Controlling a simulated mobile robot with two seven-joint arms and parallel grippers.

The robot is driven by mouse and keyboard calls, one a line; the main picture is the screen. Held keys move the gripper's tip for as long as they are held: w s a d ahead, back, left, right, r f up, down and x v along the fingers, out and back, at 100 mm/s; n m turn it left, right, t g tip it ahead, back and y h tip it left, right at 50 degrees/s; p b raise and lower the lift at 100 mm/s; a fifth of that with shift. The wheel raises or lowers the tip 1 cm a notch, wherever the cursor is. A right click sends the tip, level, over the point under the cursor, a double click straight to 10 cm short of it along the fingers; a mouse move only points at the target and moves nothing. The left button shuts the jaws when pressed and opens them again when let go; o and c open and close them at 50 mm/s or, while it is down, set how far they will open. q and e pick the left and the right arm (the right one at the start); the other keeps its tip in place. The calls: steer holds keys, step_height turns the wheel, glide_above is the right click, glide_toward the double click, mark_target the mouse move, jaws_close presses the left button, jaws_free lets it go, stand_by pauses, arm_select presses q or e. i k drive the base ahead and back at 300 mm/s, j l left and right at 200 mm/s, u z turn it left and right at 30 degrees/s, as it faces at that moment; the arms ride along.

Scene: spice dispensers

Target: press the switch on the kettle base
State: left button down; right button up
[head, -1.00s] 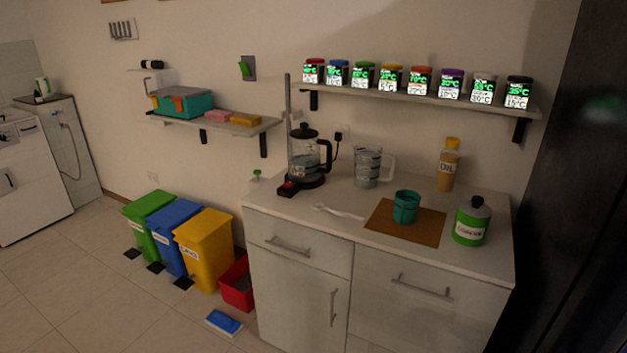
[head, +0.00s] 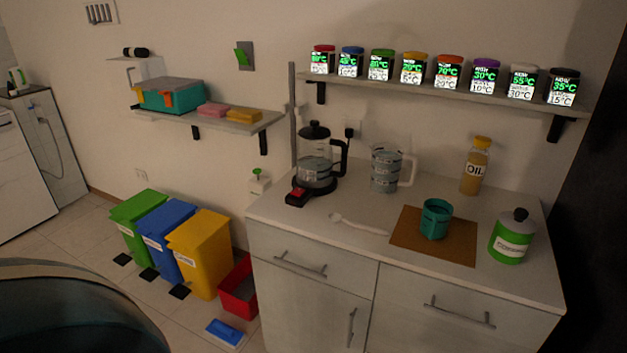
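The glass kettle (head: 315,172) with a black lid and handle stands upright on its black base (head: 318,187) at the left part of the counter. The switch (head: 297,195) is a small red patch on the front left extension of the base. A dark rounded shape fills the bottom left corner; it may be part of my own arm, but I cannot tell which. Neither gripper shows in the head view.
The counter (head: 335,242) also holds a measuring jug (head: 385,172), a white spoon (head: 357,224), a teal cup (head: 435,220) on a brown mat (head: 404,240), an oil bottle (head: 474,168) and a green bottle (head: 511,238). A shelf (head: 450,95) with several spice jars hangs above.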

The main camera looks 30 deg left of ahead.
mark_target(298, 191)
steer(key=i+j, duration=0.1)
steer(key=j, duration=0.3)
steer(key=i+j+z, duration=0.1)
steer(key=j, duration=0.35)
steer(key=i+j+z, duration=0.1)
steer(key=j, duration=0.3)
